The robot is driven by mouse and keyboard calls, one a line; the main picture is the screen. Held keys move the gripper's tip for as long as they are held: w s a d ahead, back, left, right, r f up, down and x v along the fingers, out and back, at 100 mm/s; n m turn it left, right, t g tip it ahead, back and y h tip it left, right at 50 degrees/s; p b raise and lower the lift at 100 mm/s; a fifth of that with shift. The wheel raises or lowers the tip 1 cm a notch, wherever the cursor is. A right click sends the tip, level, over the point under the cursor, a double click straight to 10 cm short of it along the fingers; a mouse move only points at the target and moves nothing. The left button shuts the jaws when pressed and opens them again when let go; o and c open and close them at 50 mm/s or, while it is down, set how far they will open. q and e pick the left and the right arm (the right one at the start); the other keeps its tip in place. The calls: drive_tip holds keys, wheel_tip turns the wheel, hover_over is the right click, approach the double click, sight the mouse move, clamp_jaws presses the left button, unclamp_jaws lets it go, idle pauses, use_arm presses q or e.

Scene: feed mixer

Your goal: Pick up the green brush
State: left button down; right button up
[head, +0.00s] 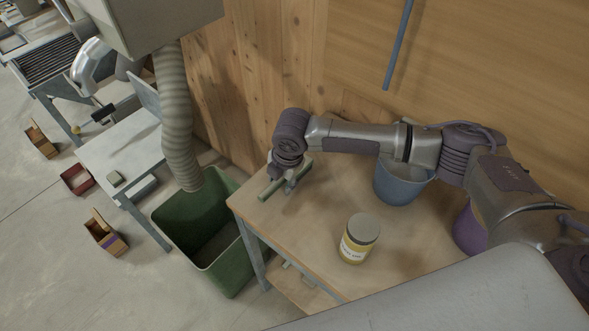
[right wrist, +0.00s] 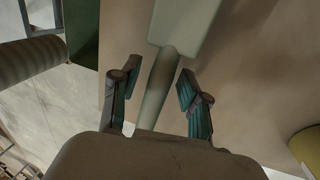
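The green brush lies on the wooden table (head: 308,238) at its left end, its handle (head: 270,190) pointing toward the table's near left edge. In the right wrist view the brush's pale green block (right wrist: 186,28) is at the top and its handle runs down from it. My right gripper (head: 284,180) is over the brush. In the right wrist view its two fingers (right wrist: 158,88) are open, one on each side of the handle, with gaps to both sides. Whether the fingertips are level with the handle I cannot tell. My left gripper is not in view.
A blue bucket (head: 400,184) and a purple container (head: 468,232) stand behind and right, partly behind my right arm. A large green bin (head: 212,277) is left of the table. A wooden wall is behind.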

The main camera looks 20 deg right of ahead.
clamp_jaws()
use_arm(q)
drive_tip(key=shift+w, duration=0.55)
use_arm(e)
drive_tip(key=shift+w+r, duration=0.1)
